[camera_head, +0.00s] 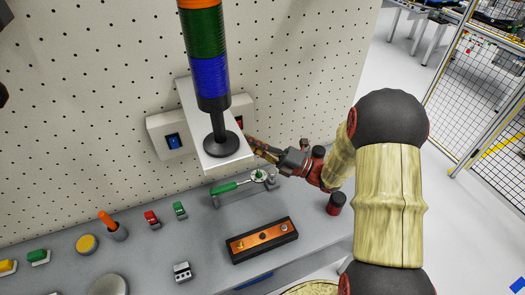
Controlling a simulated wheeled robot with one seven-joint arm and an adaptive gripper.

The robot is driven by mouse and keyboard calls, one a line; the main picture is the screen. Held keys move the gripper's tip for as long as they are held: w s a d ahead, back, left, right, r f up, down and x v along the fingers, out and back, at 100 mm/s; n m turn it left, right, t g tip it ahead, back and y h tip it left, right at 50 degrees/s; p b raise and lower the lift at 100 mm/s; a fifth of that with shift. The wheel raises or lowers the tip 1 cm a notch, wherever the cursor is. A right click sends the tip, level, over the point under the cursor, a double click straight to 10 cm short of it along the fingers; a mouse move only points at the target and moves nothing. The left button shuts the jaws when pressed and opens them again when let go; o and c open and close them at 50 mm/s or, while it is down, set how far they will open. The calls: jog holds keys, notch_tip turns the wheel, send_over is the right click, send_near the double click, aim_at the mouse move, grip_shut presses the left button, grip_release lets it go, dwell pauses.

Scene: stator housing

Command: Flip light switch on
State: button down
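My gripper (255,147) is just below the red switch, at the right edge of the bracket. Its tips are small and partly hidden, so I cannot tell whether it is open or touches anything.
On the grey bench (190,240) are a green-handled clamp (235,184), an orange block in a black frame (262,239), a red-black knob (335,204) and several buttons. A mesh fence (490,80) is at right.

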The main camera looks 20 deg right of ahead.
jog(key=shift+w+d+r, duration=0.1)
jog(key=shift+w+r, duration=0.2)
jog(key=shift+w, duration=0.4)
jog(key=shift+w+r, duration=0.25)
jog(key=shift+w, duration=0.45)
jog(key=shift+r, duration=0.1)
jog(key=p, duration=0.2)
jog(key=m+p, duration=0.1)
jog(key=p, duration=0.1)
jog(key=shift+w+r+h, duration=0.2)
jog(key=shift+w+h, duration=0.1)
jog(key=shift+h, duration=0.1)
jog(key=shift+s, duration=0.1)
jog(key=s+d+p, duration=0.3)
jog(key=s+d, duration=0.4)
jog(key=s, duration=0.4)
